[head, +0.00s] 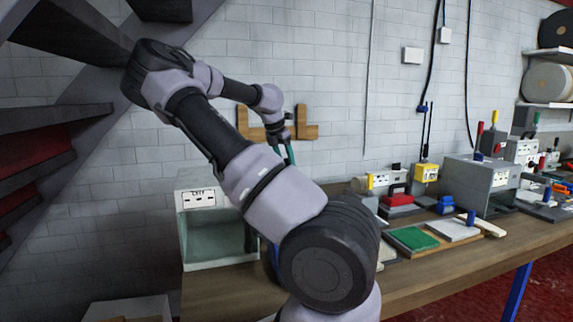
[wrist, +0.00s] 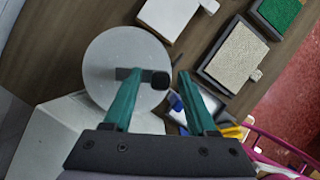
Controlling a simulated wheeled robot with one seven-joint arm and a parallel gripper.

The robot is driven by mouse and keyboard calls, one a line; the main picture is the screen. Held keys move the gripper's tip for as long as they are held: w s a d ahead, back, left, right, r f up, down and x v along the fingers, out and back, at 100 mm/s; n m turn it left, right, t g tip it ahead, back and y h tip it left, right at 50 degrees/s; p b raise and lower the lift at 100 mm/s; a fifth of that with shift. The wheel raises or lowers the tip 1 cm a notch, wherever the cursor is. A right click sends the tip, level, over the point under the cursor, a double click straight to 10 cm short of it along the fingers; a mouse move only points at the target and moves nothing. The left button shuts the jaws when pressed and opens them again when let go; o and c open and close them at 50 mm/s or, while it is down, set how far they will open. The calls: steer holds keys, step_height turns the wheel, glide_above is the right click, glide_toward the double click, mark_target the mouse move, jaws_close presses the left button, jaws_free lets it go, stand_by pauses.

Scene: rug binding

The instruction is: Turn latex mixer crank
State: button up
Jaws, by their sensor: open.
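The crank shows in the wrist view as a dark bar with a black knob (wrist: 160,80) at its right end. It lies across the top of a round pale grey disc (wrist: 112,52), which I take to be the mixer's top. My gripper (wrist: 159,74) has teal fingers, open and apart. In this view the knob appears between the two fingertips; I cannot tell the height gap or any contact. In the head view my gripper (head: 290,153) is high in front of the wall, pointing down. My arm hides the mixer and crank there.
A pale box with an open front (head: 186,240) stands at the bench's left end. To the right on the wooden bench (head: 470,262) are a tray with a green pad (head: 414,238), a grey cabinet (head: 475,180) and several small machines. A wooden bracket (head: 306,131) is on the wall.

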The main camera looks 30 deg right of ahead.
steer(key=v, duration=0.9)
steer(key=shift+a+r, duration=0.2)
steer(key=shift+r, duration=0.1)
steer(key=shift+s, duration=0.1)
steer(key=s+a+f+n+y, duration=0.4)
steer(key=s+f+n+y, duration=0.25)
steer(key=n, duration=0.45)
steer(key=s+a+r+n+t, duration=0.2)
steer(key=s+a+r+n, duration=0.2)
steer(key=n, duration=0.8)
steer(key=s+a+r+n+t, duration=0.2)
steer(key=s+a+r+n, duration=0.2)
steer(key=s+a+n, duration=0.5)
steer(key=s+a+r+n+t, duration=0.2)
steer(key=s+a+r+n, duration=0.2)
steer(key=n, duration=1)
steer(key=s+a, duration=0.2)
steer(key=a, duration=0.2)
steer(key=shift+s+a+n, duration=0.2)
steer(key=shift+s+n, duration=0.05)
steer(key=shift+n, duration=0.15)
